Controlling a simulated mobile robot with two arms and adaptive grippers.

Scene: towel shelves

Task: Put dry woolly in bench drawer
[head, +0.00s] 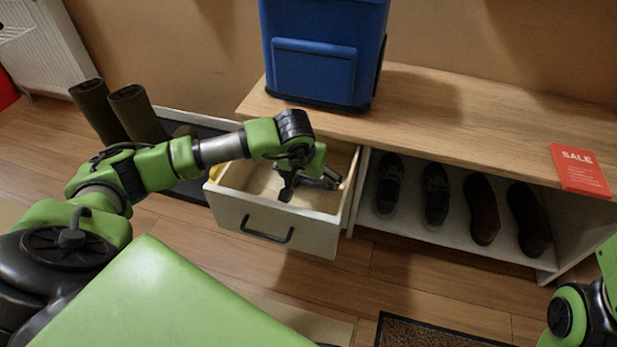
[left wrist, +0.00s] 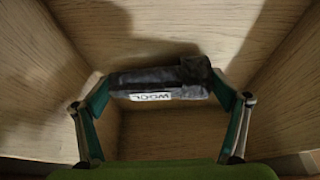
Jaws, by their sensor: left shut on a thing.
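The bench drawer (head: 305,232) is pulled open below the left part of the wooden bench. My left gripper (head: 309,184) reaches down inside it. In the left wrist view, my left gripper (left wrist: 163,86) is shut on a dark grey rolled woolly (left wrist: 160,80) with a white label reading "WOOL", held across between the two fingers. The drawer's wooden inside (left wrist: 160,135) surrounds it in that view. I cannot tell whether the woolly touches the drawer floor. My right gripper is out of view; only part of the right arm shows.
A blue box-like bag (head: 315,70) stands on the bench top (head: 440,95). A red SALE sign (head: 580,171) lies at the right. Several dark shoes (head: 436,195) fill the shelf beside the drawer. Tall dark boots (head: 137,113) stand left of the bench. A doormat (head: 430,333) lies in front.

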